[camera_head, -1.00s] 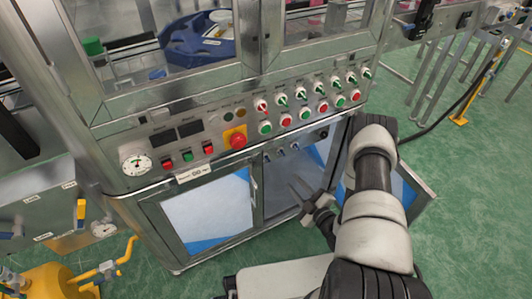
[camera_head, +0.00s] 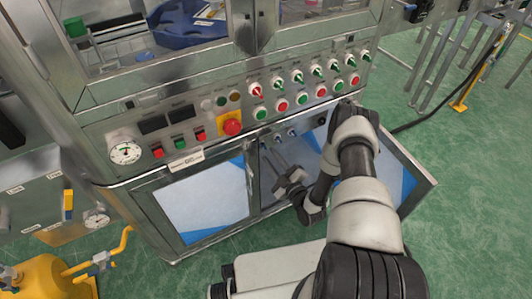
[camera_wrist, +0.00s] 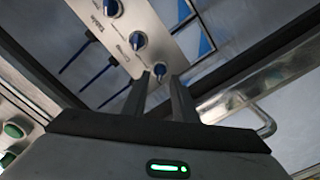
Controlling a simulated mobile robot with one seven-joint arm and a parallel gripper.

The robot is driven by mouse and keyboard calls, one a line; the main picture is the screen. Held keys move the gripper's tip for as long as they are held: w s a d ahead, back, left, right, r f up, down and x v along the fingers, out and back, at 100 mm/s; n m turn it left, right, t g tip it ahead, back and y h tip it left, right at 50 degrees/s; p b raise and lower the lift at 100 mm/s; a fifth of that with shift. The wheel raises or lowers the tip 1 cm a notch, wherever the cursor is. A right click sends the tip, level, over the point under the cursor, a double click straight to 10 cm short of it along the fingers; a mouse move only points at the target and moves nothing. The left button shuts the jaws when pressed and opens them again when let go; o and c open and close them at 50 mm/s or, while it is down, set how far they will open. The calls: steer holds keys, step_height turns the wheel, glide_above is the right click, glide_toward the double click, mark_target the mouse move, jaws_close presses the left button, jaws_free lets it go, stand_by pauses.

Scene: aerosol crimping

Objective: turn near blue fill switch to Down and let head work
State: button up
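Three blue switches sit in a row on a pale panel inside the open lower cabinet. In the wrist view the nearest blue switch (camera_wrist: 159,69) is just beyond and between my fingertips, with a middle blue switch (camera_wrist: 137,40) and a far blue switch (camera_wrist: 112,8) beyond it. My gripper (camera_wrist: 160,82) is open and empty, its two fingers apart. In the head view my gripper (camera_head: 270,150) points up at the small switches below the button panel. Whether a finger touches the nearest switch cannot be told.
Above is the machine's button panel with a red emergency button (camera_head: 232,127) and several green and red buttons. A pressure gauge (camera_head: 125,151) is at its left. An open cabinet door (camera_head: 405,180) stands right of my arm; a closed door panel (camera_head: 200,203) is left.

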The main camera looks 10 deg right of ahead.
mark_target(263, 147)
steer(key=shift+b+x, duration=0.35)
steer(key=shift+x, duration=1.85)
steer(key=shift+c, duration=0.5)
jaws_close()
steer(key=shift+m, duration=0.3)
steer(key=shift+s+f+m, duration=0.1)
steer(key=shift+m, duration=8.5)
